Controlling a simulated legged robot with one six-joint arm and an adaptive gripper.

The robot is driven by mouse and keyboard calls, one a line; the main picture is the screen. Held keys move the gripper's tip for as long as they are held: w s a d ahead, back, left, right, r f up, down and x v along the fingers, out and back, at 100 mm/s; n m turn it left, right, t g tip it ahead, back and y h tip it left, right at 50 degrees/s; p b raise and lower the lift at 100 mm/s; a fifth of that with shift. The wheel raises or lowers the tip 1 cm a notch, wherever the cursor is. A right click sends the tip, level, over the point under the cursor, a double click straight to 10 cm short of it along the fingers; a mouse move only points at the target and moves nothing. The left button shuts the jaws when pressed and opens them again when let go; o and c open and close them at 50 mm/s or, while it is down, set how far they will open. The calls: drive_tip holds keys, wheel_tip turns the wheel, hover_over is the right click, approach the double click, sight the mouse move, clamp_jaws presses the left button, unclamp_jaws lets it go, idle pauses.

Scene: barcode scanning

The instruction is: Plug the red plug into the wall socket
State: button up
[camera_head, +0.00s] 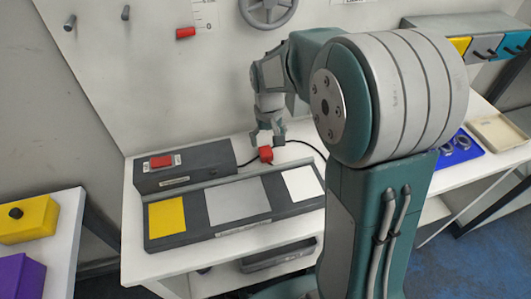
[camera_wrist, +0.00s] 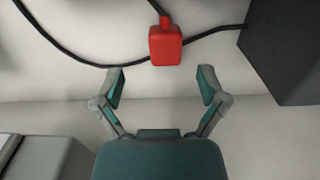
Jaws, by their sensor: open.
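The red plug (camera_head: 266,154) lies on the white tabletop behind the tri-coloured panel, with a black cable running from it. In the wrist view the red plug (camera_wrist: 165,45) is a small rounded block at the upper middle, its cable leaving upward. My gripper (camera_head: 267,138) hangs pointing down just above and behind the plug. In the wrist view my gripper (camera_wrist: 161,78) is open, its fingertips spread on either side and short of the plug, with nothing between them. I cannot make out a wall socket for certain.
A dark box with a red button (camera_head: 161,161) stands left of the plug. A panel with yellow, grey and white squares (camera_head: 238,230) lies in front. A handwheel (camera_head: 268,9) and a red block (camera_head: 186,33) are on the wall. A blue tray (camera_head: 461,152) is at right.

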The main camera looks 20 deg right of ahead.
sight(266, 150)
drive_tip(key=f, duration=0.5)
drive_tip(key=shift+w+a, duration=0.25)
drive_tip(key=shift+a, duration=0.05)
drive_tip(key=c, duration=1.2)
